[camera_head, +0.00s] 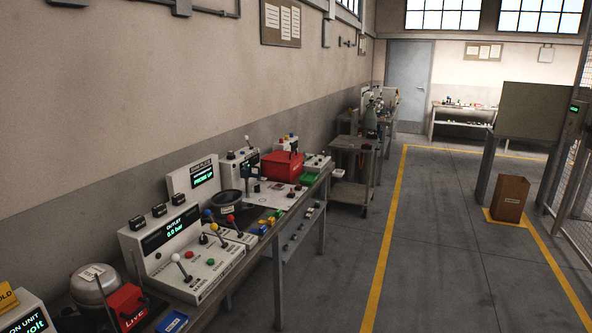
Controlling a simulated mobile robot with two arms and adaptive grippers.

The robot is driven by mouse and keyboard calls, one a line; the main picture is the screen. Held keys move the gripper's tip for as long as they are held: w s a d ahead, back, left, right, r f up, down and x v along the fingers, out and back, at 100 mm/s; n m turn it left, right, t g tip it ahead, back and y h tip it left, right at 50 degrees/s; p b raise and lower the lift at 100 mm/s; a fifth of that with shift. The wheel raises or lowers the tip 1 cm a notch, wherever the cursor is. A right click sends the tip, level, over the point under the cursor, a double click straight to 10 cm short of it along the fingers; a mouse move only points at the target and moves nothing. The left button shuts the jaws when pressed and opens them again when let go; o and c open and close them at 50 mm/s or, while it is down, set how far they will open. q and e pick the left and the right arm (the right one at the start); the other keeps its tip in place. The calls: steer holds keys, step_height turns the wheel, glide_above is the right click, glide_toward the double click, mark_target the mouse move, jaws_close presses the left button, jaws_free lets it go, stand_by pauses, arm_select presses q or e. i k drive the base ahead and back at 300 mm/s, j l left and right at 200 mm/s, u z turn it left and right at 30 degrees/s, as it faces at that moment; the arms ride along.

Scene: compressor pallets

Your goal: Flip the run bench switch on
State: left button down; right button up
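A workbench (262,243) runs along the left wall. On it stands a white console (168,240) with a green-lit display headed OUTLET, reading about 0.0 bar. I cannot tell which control is the run bench switch, nor any switch's position. Neither of my grippers is in view.
A red LIVE box (128,306), a round metal vessel (92,284) and a red bin (281,167) crowd the bench. A grey cart (352,190) stands beyond its far end. The floor (450,240) right of the bench is clear. A brown bin (510,198) stands by the mesh fence.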

mark_target(175, 257)
steer(key=i+j, duration=0.1)
steer(key=i, duration=0.8)
